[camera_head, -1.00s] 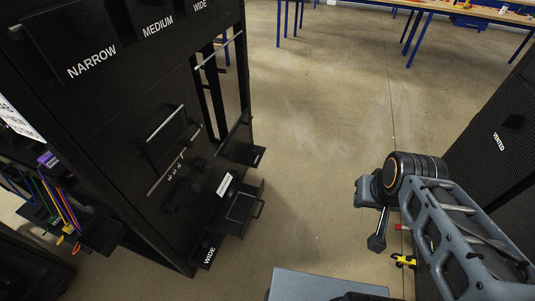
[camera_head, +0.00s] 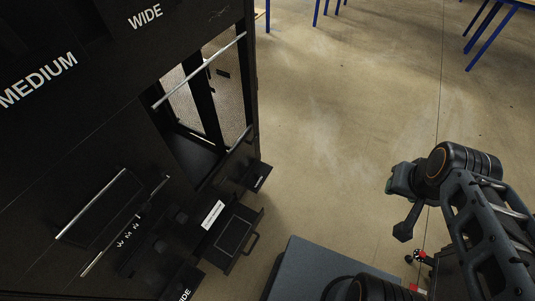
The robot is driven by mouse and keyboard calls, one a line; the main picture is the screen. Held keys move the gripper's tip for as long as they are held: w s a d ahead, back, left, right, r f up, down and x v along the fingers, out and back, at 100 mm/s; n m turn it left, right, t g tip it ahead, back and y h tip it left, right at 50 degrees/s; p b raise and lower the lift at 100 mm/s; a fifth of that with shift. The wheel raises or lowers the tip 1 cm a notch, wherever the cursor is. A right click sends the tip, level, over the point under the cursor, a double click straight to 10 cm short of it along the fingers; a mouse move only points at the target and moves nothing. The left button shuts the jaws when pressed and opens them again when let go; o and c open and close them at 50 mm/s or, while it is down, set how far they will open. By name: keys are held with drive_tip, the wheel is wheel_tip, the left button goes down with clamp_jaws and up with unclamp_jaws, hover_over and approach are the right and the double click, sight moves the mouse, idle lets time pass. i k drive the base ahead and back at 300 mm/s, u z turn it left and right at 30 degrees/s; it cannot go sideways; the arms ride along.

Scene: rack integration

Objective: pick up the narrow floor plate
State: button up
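No plate marked NARROW can be made out in this view. The dark rack (camera_head: 60,130) fills the left side, with the words MEDIUM (camera_head: 38,82) and WIDE (camera_head: 145,17) on its upper face. A dark plate-like piece with a handle (camera_head: 232,240) sits low at the rack's foot, beside a white label (camera_head: 213,214). A part marked WIDE is cut off at the bottom edge. My arm comes in from the right. Its end, my gripper (camera_head: 403,225), hangs over the floor, well apart from the rack. Its fingers cannot be told apart.
Metal bars (camera_head: 200,70) cross the rack's openings. A small dark piece (camera_head: 257,177) juts out at the rack's right foot. Open concrete floor (camera_head: 330,130) lies between the rack and my arm. Blue table legs (camera_head: 490,38) stand at the back.

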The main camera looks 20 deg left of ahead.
sight(256, 174)
drive_tip(key=i, duration=2.1)
drive_tip(key=u, duration=4.6)
drive_tip(key=i, duration=0.5)
drive_tip(key=u, duration=0.05)
